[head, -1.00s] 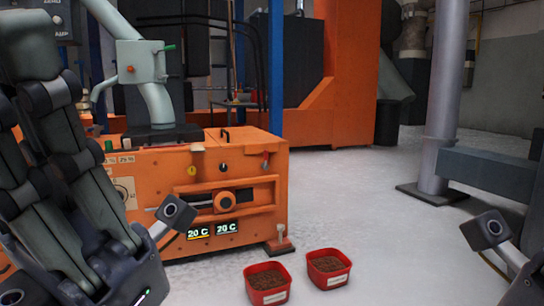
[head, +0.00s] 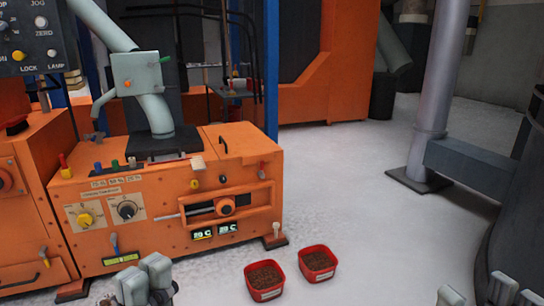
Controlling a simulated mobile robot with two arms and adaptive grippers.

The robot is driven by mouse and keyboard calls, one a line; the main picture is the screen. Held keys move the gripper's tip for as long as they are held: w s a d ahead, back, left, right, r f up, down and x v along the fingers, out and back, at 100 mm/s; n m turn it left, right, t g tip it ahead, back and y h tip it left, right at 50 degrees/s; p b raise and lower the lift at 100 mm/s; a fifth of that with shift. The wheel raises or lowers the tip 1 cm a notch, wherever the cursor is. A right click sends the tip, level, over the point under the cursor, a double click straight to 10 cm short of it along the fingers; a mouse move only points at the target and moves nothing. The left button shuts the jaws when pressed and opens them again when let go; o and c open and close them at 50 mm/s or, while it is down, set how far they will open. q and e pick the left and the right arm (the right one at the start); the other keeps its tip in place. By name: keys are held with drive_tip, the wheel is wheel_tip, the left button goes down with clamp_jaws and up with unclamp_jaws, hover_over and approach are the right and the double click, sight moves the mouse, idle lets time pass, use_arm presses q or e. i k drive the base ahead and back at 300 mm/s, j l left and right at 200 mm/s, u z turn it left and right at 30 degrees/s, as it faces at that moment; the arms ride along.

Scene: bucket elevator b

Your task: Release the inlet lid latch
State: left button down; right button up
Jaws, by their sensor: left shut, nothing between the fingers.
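The orange machine (head: 165,190) stands left of centre. A grey-green pipe (head: 140,75) runs down to a dark plate (head: 163,143) on its top. A black handle (head: 223,147) stands on the top and a small red-tipped lever (head: 262,171) is on the front right edge. I cannot tell which part is the inlet lid latch. My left gripper (head: 148,278) is shut and empty at the bottom edge, below and in front of the machine, apart from it. My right gripper (head: 490,290) is partly cut off at the bottom right; its jaws are unclear.
Two red bins (head: 318,263) of brown grains stand on the floor before the machine. A control panel (head: 38,38) is at the upper left. A grey column (head: 440,85) and a horizontal beam (head: 465,162) stand at right. The middle floor is clear.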

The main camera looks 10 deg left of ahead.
sight(261, 173)
drive_tip(key=i+l, duration=0.3)
drive_tip(key=i, duration=0.2)
drive_tip(key=i+l, duration=0.3)
drive_tip(key=i, duration=0.15)
drive_tip(key=i+l, duration=0.3)
drive_tip(key=i, duration=0.2)
drive_tip(key=i+l, duration=0.3)
drive_tip(key=i, duration=0.2)
drive_tip(key=k+l+z, duration=0.05)
